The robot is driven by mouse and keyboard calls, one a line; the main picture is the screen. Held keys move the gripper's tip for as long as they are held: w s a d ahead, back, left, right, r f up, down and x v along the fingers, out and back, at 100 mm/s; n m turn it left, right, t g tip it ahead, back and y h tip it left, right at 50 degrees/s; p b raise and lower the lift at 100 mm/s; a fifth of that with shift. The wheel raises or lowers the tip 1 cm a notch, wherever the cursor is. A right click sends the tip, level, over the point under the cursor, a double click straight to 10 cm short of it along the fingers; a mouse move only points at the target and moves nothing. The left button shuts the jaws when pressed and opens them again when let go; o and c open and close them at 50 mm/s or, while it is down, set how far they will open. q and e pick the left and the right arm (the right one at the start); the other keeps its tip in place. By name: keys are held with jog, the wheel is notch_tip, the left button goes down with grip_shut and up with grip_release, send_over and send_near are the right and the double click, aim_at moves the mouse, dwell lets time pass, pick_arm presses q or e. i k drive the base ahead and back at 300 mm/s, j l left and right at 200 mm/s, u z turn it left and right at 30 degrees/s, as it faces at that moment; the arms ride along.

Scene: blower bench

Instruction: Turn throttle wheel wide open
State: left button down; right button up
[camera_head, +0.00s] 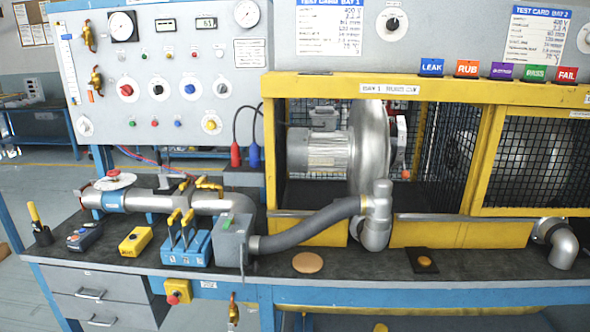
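A round white handwheel (109,182) with a red centre sits on top of the silver pipe (160,202) at the left of the bench; it looks like the throttle wheel. A blue band (112,201) wraps the pipe just below it. How far the wheel is turned cannot be told. Neither of my grippers nor my arms shows in the head view, and nothing touches the wheel.
A grey hose (310,225) runs to the yellow blower cage (340,89). A yellow meter (135,241) and blue manifold (187,247) sit in front. The control panel (165,75) rises behind.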

aim_at(113, 173)
jog(key=i+l+u, duration=0.1)
jog(key=l+u, duration=0.85)
jog(key=l, duration=0.2)
